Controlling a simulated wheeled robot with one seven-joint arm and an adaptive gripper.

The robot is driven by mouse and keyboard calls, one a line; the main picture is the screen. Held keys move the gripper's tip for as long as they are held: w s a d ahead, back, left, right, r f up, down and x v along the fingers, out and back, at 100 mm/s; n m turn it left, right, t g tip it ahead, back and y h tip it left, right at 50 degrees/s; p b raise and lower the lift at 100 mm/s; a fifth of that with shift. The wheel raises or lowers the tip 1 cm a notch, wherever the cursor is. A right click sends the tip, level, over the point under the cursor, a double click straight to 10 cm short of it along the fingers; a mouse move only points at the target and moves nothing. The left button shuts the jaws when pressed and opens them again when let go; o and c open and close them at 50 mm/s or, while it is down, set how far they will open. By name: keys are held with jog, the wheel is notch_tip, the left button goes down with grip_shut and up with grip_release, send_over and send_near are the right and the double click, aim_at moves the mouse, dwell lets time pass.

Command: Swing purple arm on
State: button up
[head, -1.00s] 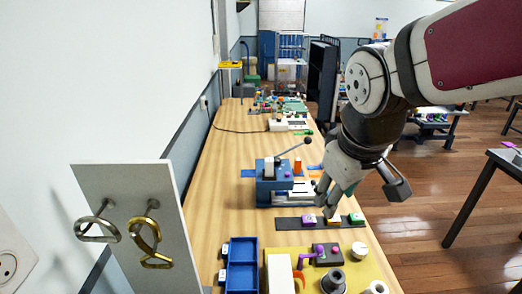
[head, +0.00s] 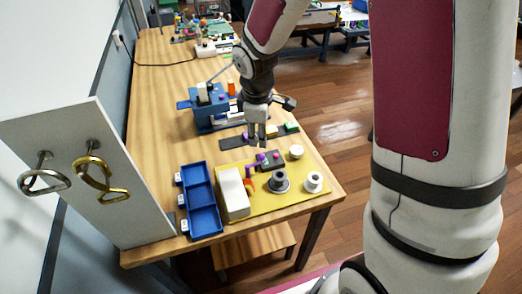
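The purple arm (head: 254,163) is a small bent lever on a dark grey block (head: 268,166) on the yellow board. A pink button (head: 276,156) sits on the same block, to the right of the lever. My gripper (head: 257,145) points down just above and behind the block, with its fingertips near the purple arm in the picture. The fingers look close together, but whether they are open or shut is unclear. I cannot tell whether they touch the lever.
On the yellow board (head: 305,199) are a white block (head: 233,194), a grey knob (head: 278,182) and white round pieces. A blue tray (head: 204,222) lies left. A blue lever device (head: 206,110) stands behind. A white panel with hooks (head: 85,140) stands at far left.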

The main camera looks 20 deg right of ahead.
aim_at(261, 155)
jog(key=f, duration=0.3)
jog(key=w+f, duration=0.1)
jog(key=f, duration=0.3)
jog(key=d+f+p, duration=0.1)
jog(key=f, duration=0.3)
jog(key=shift+w+f, duration=0.1)
jog(key=shift+w, duration=0.3)
grip_shut()
